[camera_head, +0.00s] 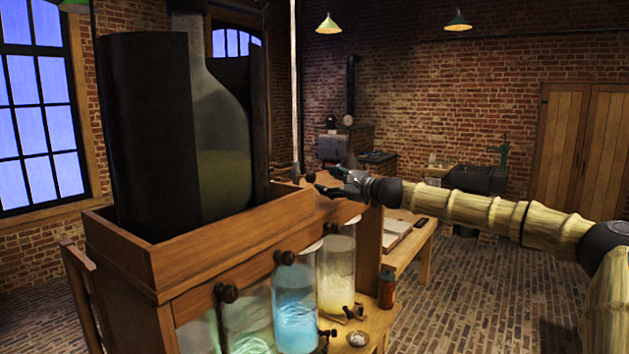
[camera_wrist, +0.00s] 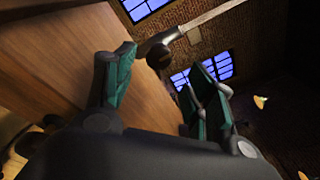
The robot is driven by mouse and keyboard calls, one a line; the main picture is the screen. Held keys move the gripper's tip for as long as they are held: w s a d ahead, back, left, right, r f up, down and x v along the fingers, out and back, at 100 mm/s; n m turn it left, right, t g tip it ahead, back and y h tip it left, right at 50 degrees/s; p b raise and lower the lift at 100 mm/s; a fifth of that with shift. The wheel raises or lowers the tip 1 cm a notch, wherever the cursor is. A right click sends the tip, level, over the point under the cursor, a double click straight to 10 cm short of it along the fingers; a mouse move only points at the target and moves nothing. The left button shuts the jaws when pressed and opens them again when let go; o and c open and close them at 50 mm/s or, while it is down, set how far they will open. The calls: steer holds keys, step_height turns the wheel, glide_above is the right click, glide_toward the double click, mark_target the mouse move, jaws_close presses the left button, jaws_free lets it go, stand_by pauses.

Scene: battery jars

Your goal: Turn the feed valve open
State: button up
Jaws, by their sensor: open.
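A dark round knob (camera_head: 310,177), which looks like the feed valve's handle, sits at the lower end of a thin pale vertical pipe (camera_head: 294,90) by the far end of the wooden trough. My gripper (camera_head: 327,181) is open, just right of the knob, with its fingertips pointing at it. In the wrist view, the dark knob (camera_wrist: 158,56) lies just beyond and between the two green fingers of my gripper (camera_wrist: 160,78). The fingers seem apart from it. The pale pipe (camera_wrist: 205,25) runs up to the right behind it. I cannot tell the valve's turn position.
A brown bottle (camera_head: 387,289) stands nearby. Brick floor at right is open.

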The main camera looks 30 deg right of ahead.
mark_target(314, 178)
steer(key=shift+a+x, duration=0.15)
steer(key=shift+x, duration=1)
steer(key=shift+a+x, duration=0.1)
steer(key=shift+x, duration=1.05)
steer(key=shift+w+f+p, duration=0.15)
steer(key=shift+w+p, duration=0.35)
steer(key=shift+w, duration=0.7)
steer(key=shift+w+a, duration=0.1)
steer(key=shift+w, duration=0.05)
steer(key=shift+a, duration=0.1)
steer(key=shift+a, duration=0.15)
steer(key=c, duration=0.9)
steer(key=shift+c, duration=0.9)
